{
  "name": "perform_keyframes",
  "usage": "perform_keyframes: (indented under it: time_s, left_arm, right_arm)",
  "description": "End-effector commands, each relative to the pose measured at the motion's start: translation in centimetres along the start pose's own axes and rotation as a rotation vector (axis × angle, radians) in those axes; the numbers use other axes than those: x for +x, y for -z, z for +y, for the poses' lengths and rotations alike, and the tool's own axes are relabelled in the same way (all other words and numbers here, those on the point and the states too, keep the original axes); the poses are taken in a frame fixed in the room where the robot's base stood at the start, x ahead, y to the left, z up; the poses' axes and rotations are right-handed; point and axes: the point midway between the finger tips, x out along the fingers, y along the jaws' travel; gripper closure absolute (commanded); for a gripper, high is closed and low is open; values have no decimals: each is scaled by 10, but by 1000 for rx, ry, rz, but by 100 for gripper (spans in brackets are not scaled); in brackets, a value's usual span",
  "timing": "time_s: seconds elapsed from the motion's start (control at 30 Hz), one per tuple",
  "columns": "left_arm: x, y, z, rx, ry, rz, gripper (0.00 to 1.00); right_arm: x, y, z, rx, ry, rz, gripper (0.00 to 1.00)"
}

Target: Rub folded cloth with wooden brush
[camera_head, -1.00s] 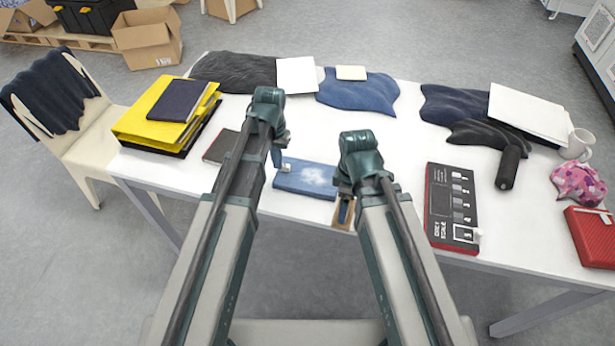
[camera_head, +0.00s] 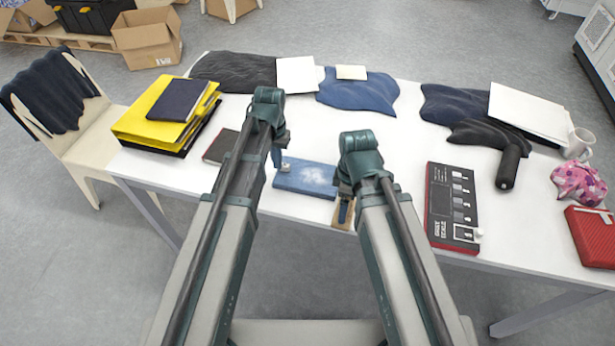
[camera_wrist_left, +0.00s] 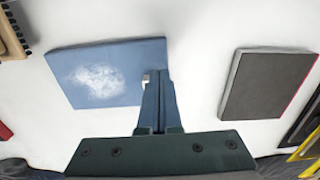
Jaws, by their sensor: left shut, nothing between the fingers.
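The folded blue cloth (camera_head: 310,178) lies flat on the table with a pale, whitish patch on top. It also shows in the left wrist view (camera_wrist_left: 100,72). My left gripper (camera_head: 280,163) is shut and empty at the cloth's left edge, beside a small pale piece (camera_wrist_left: 146,80). I cannot tell whether the fingertips touch the cloth. The wooden brush (camera_head: 342,225) lies near the table's front edge, right of the cloth, partly hidden by my right arm; its end shows in the left wrist view (camera_wrist_left: 10,38). My right gripper (camera_head: 344,213) is at the brush; its grip is unclear.
A dark flat book (camera_head: 220,146) lies left of the cloth. A grey-scale card (camera_head: 452,205) lies to the right. Dark and blue garments (camera_head: 357,92) and papers lie at the back. Bare white table shows behind the cloth.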

Motion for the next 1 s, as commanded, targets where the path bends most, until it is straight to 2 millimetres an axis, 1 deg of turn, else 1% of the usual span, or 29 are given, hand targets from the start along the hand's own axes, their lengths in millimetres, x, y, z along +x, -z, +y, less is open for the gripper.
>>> perform_keyframes:
  time_s: [1.0]
  left_arm:
    - [20, 0, 0, 0, 0, 0, 100]
  right_arm:
    - [20, 0, 0, 0, 0, 0, 51]
